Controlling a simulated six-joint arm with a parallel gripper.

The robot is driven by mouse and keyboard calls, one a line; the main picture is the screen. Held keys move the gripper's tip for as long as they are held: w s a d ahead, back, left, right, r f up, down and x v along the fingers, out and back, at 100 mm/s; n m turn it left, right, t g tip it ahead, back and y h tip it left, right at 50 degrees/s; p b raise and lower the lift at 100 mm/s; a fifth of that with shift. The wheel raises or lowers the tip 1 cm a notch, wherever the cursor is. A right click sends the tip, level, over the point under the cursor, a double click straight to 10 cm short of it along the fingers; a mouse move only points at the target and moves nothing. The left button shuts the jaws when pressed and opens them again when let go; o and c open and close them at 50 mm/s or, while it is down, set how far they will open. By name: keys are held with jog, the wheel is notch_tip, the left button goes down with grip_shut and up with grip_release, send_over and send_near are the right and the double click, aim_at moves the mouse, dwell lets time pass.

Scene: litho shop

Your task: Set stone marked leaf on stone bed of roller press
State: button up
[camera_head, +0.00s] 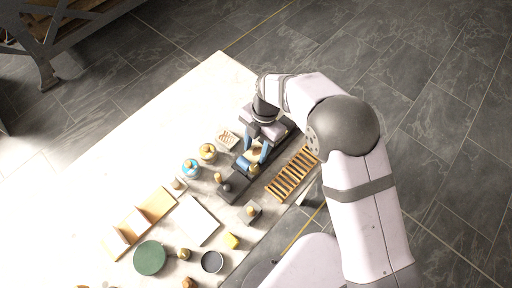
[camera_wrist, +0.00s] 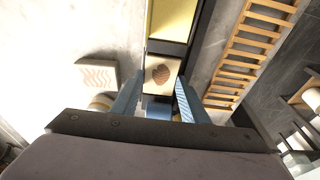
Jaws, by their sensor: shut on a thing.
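The stone marked leaf (camera_wrist: 172,67) is a small pale block with a brown leaf shape on its top. It sits between the blue fingers of my gripper (camera_wrist: 157,98), which is shut on it. In the head view my gripper (camera_head: 256,156) points down over the roller press (camera_head: 236,188), a long dark frame with brass-coloured knobs. In the wrist view the dark press frame (camera_wrist: 167,47) lies just beyond the stone, with a yellow panel (camera_wrist: 172,18) in it. A blue part shows below the stone. I cannot tell whether the stone touches the bed.
A pale stone with wavy lines (camera_wrist: 82,77) lies left of my gripper; it shows in the head view (camera_head: 228,137). A slatted wooden rack (camera_head: 292,174) lies along the press's right side. Jars, a white sheet (camera_head: 194,220) and a green disc (camera_head: 150,258) occupy the near table.

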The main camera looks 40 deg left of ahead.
dwell(0.4)
jog(key=o, duration=1)
jog(key=shift+c, duration=0.4)
jog(key=shift+c, duration=0.8)
jog(key=shift+r+p, duration=1.7)
jog(key=shift+r, duration=1.3)
